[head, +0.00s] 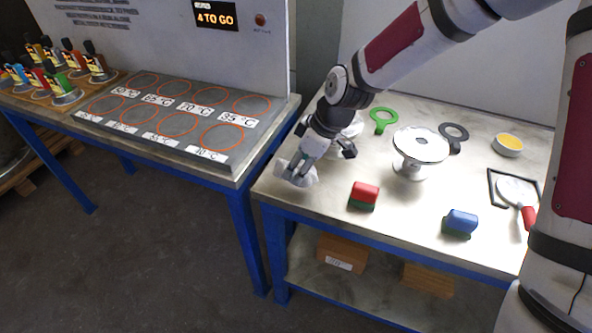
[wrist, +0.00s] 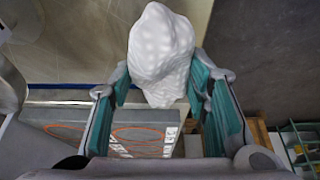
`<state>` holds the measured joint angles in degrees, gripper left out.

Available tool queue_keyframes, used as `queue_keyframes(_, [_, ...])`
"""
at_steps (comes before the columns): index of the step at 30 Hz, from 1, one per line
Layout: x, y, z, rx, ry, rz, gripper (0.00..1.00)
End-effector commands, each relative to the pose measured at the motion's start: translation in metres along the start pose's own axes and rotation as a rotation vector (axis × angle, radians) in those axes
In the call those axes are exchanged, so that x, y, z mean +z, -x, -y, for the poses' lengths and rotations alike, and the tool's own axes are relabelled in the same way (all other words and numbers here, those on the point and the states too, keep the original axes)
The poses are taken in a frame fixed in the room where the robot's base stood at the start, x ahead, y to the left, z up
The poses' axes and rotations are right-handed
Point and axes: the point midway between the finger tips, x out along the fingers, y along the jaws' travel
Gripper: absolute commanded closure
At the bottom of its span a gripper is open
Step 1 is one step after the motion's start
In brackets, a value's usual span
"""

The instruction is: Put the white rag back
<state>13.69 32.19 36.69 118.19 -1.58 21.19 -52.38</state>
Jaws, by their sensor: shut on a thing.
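The white rag (head: 301,175) is a crumpled bundle at the left end of the right-hand table. It also shows large between the fingers in the wrist view (wrist: 161,55). My gripper (head: 297,168) is shut on the rag, with a teal-padded finger on each side of it in the wrist view (wrist: 162,92). The rag is at or just above the table top near its front left corner; I cannot tell whether it touches. My gripper and wrist hide part of the table behind them.
A plate with orange circles (head: 170,115) lies left.

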Motion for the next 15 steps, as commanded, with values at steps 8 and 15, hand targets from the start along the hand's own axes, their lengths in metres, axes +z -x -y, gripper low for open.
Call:
queue_keyframes(8, [-0.012,-0.007,-0.014,0.0,0.0,0.0,0.79])
queue_keyframes(15, [-0.001,-0.036,-0.014,-0.003,-0.002,0.001,0.79])
